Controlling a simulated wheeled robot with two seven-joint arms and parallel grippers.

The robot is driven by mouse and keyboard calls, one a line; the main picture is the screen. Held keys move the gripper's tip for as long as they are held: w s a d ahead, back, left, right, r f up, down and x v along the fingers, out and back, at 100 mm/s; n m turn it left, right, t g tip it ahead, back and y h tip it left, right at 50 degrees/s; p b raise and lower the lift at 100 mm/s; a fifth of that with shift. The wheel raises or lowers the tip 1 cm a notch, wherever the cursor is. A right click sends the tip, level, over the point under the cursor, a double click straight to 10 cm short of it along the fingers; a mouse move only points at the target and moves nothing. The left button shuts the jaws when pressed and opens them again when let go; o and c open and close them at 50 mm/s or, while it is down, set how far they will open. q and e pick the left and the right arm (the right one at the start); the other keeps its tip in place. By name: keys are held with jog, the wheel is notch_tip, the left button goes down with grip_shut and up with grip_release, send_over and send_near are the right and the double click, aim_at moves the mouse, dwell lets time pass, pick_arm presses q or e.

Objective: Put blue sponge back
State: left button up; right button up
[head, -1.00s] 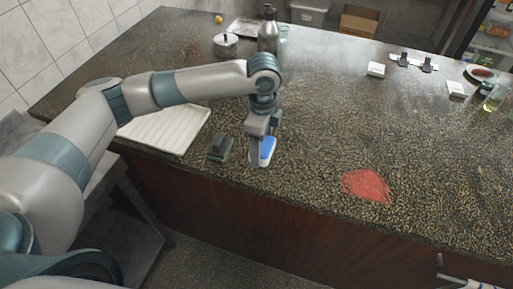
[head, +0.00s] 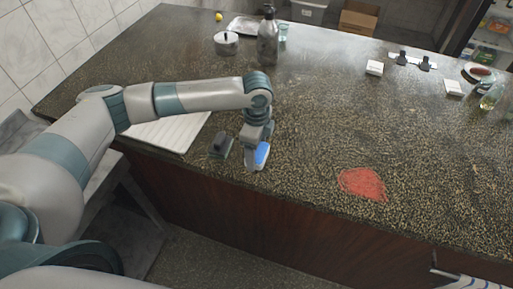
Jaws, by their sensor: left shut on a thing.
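The blue sponge (head: 262,154), blue on top with a pale lower edge, is at the front left part of the dark speckled counter (head: 310,130). My left gripper (head: 253,160) points down and is shut on it; the fingers hide its left side. I cannot tell whether the sponge touches the counter. A dark block with a greenish base (head: 220,146) stands just left of the gripper, apart from it. My right gripper is not in view.
A white ribbed tray (head: 172,134) lies left, partly under my left arm. A red patch (head: 362,183) is on the counter to the right. The middle counter is clear.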

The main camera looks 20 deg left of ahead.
pick_arm(q)
jog(key=shift+f, duration=0.1)
jog(key=o, duration=0.9)
jog(key=shift+o, duration=0.2)
notch_tip(320, 180, up, 12)
jog(key=b, duration=0.4)
jog(key=shift+b, duration=0.3)
